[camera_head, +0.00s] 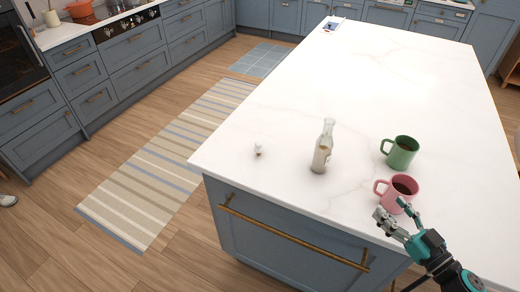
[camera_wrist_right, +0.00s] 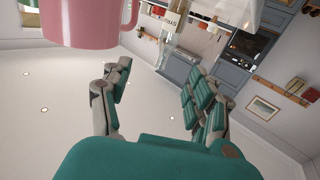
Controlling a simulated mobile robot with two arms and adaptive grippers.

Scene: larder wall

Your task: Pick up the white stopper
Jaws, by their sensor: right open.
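The white stopper (camera_head: 258,149) is a small white piece on the white island top, near its left front corner. It stands alone, left of a glass bottle (camera_head: 322,147) with pale contents. My right gripper (camera_head: 396,213) is at the island's front edge, beside the pink mug (camera_head: 395,188), well to the right of the stopper. Its fingers are apart with nothing between them, as the right wrist view also shows (camera_wrist_right: 155,88). The stopper cannot be made out in that view. My left gripper is not in view.
The pink mug, close to my right fingers, and a green mug (camera_head: 400,152) behind it hold dark liquid. The bottle stands between my right gripper and the stopper. The island top (camera_head: 330,80) is mostly clear behind them. A striped rug (camera_head: 165,165) lies on the floor left.

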